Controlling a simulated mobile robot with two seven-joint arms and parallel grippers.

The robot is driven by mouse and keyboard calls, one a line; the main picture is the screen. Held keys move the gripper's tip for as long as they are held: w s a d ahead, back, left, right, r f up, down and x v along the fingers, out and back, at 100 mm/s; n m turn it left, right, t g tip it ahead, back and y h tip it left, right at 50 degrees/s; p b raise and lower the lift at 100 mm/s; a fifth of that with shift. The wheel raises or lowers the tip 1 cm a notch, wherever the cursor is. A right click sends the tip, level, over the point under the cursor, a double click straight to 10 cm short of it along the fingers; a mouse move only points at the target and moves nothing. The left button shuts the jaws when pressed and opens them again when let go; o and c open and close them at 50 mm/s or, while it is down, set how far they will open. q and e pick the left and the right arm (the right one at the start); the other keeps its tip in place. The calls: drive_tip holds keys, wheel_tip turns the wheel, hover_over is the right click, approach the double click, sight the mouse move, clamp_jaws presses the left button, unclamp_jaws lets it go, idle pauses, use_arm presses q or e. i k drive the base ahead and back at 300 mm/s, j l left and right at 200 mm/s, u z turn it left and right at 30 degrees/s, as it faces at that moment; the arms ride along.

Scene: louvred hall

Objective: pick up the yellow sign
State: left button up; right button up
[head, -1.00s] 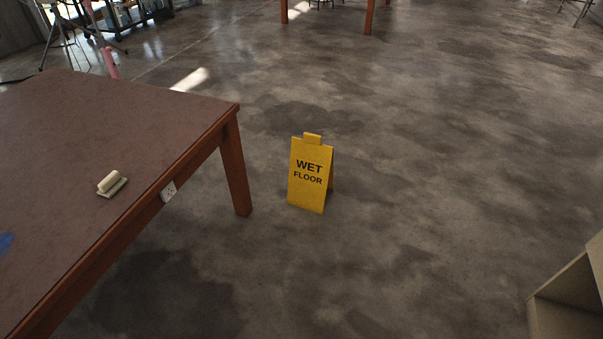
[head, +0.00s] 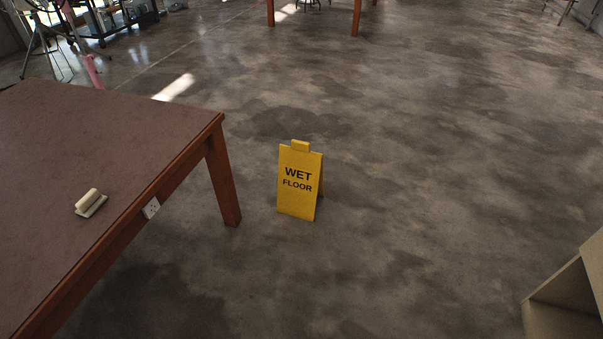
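The yellow sign (head: 299,202) stands upright on the concrete floor near the middle of the head view. It is a folding board with "WET FLOOR" in black letters and a small tab on top. Its front panel faces me, and part of the rear panel shows at its right edge. It stands to the right of the table's corner leg, apart from it. Neither of my grippers is in view.
A brown table (head: 120,120) fills the left side, with a cream-handled tool (head: 90,203) on it. A beige open shelf (head: 568,290) is at the lower right. The floor (head: 430,200) between them is clear. Another table's legs (head: 356,18) show at the back.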

sight(300, 182)
drive_tip(key=i+l, duration=0.15)
drive_tip(key=i, duration=0.5)
drive_tip(key=i+l, duration=0.1)
drive_tip(key=i, duration=0.55)
